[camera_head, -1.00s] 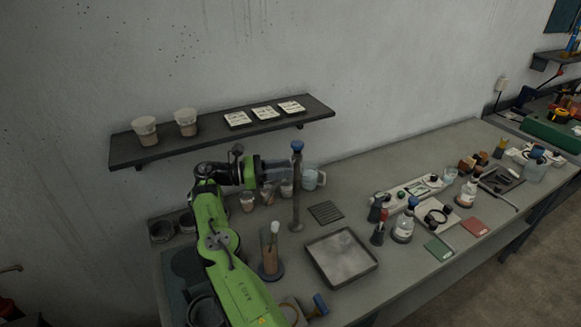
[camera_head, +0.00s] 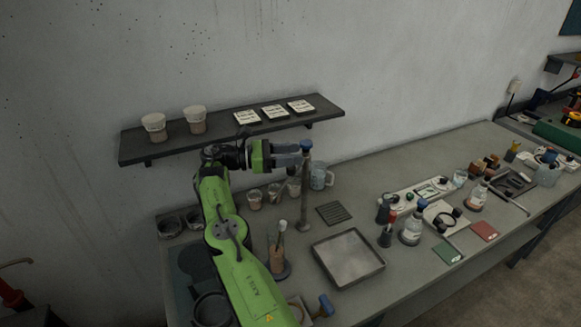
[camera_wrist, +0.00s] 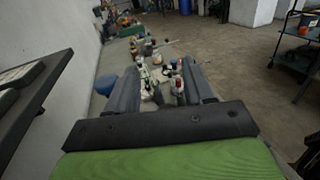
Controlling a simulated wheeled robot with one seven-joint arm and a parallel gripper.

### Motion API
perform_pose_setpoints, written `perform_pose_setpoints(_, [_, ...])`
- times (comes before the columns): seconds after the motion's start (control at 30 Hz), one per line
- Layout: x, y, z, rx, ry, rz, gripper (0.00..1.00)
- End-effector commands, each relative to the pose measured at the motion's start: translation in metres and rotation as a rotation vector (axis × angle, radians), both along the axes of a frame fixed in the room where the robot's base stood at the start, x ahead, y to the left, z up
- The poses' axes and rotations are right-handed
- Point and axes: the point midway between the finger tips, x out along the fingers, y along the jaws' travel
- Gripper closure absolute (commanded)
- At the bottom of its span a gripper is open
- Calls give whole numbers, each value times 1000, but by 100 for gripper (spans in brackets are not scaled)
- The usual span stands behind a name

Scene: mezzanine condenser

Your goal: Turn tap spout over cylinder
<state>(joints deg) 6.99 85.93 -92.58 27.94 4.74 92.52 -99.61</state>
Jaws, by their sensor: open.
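The tap (camera_head: 304,195) is a tall brown post on the bench with a blue knob on top. The blue knob also shows in the wrist view (camera_wrist: 106,84), just outside the left finger. I cannot make out the spout. The cylinder (camera_head: 277,252) is a clear upright vessel on a dark blue base, to the lower left of the tap, with a pale-tipped stick in it. My gripper (camera_head: 290,153) is open and points right, at the height of the tap's top. Its fingers (camera_wrist: 160,92) hold nothing between them; whether one touches the knob, I cannot tell.
A wall shelf (camera_head: 225,135) with cups and white tiles is close behind my gripper. Small beakers and a glass mug (camera_head: 320,177) stand behind the tap. A grey tray (camera_head: 347,258) lies in front right. Bottles (camera_head: 411,230) crowd the bench further right.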

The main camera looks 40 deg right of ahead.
Motion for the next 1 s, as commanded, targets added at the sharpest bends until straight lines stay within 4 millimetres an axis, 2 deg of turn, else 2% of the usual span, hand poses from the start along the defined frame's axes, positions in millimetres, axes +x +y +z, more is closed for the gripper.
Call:
perform_pose_setpoints(0.03, [0, -1, 16, -2, -4, 1, 48])
perform_pose_setpoints(0.1, [-1, -1, 32, -2, -3, 0, 48])
perform_pose_setpoints(0.23, [0, -1, 52, 0, 0, 0, 48])
perform_pose_setpoints(0.87, [-2, -1, 54, 0, -9, -4, 48])
perform_pose_setpoints(0.97, [-19, -9, 70, 14, -137, -36, 48])
perform_pose_setpoints(1.0, [-33, -15, 80, 25, -236, -62, 48])
